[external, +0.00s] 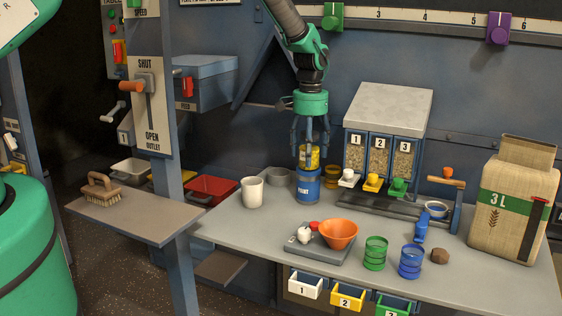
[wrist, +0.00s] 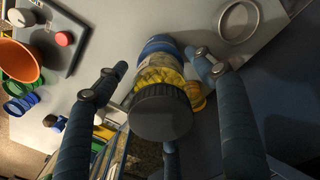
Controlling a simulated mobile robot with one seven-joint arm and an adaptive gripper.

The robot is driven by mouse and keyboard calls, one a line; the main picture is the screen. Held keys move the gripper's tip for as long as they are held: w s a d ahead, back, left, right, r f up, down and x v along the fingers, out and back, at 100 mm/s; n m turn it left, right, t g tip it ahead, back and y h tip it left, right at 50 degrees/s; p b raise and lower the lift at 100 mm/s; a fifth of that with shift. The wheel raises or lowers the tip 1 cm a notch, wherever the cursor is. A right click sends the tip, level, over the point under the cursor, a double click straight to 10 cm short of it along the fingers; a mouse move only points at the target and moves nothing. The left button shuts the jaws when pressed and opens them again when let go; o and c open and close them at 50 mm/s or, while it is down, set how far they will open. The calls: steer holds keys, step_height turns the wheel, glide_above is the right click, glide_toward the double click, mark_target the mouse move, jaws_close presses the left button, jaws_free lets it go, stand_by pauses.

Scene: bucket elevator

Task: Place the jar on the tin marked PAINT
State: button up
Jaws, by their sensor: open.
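The blue tin marked PAINT (external: 308,187) stands upright on the workbench, left of the grain dispenser. The jar (external: 309,155), with yellow contents, is upright on top of the tin. In the wrist view the jar (wrist: 160,75) shows its dark ribbed lid (wrist: 160,112) toward the camera, with the blue tin (wrist: 160,45) beyond it. My gripper (external: 310,150) is just above and around the jar, pointing down. Its fingers are spread on either side of the jar, and gaps show between them and the jar in the wrist view (wrist: 155,75).
A white cup (external: 252,192) and a grey ring-like dish (external: 279,174) stand left of the tin. The dispenser (external: 383,130) with several small scoops is close on the right. A scale (external: 318,246) with an orange bowl (external: 339,232) lies in front.

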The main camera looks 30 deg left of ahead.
step_height(320, 180, up, 12)
steer(key=shift+b, duration=0.45)
stand_by(0.7)
steer(key=shift+a+r, duration=0.1)
steer(key=shift+r, duration=0.2)
steer(key=s+a+r+t, duration=0.1)
steer(key=s+a+r, duration=0.3)
steer(key=s+r, duration=0.5)
steer(key=s+a+r+n+t, duration=0.1)
steer(key=s+a+r, duration=0.35)
steer(key=r, duration=0.75)
steer(key=s+a+r+t, duration=0.1)
steer(key=s+a+r, duration=0.2)
steer(key=s+r, duration=0.65)
steer(key=s+a+r+t, duration=0.15)
steer(key=s+r, duration=0.25)
steer(key=s, duration=0.4)
steer(key=s+a+r, duration=0.3)
steer(key=s+r, duration=0.1)
steer(key=s, duration=0.4)
steer(key=s+a+f, duration=0.1)
steer(key=s, duration=0.7)
steer(key=s+a+f+n+t, duration=0.1)
steer(key=s+a, duration=0.1)
steer(key=s, duration=0.7)
steer(key=shift+a+f, duration=0.15)
steer(key=shift+f, duration=0.2)
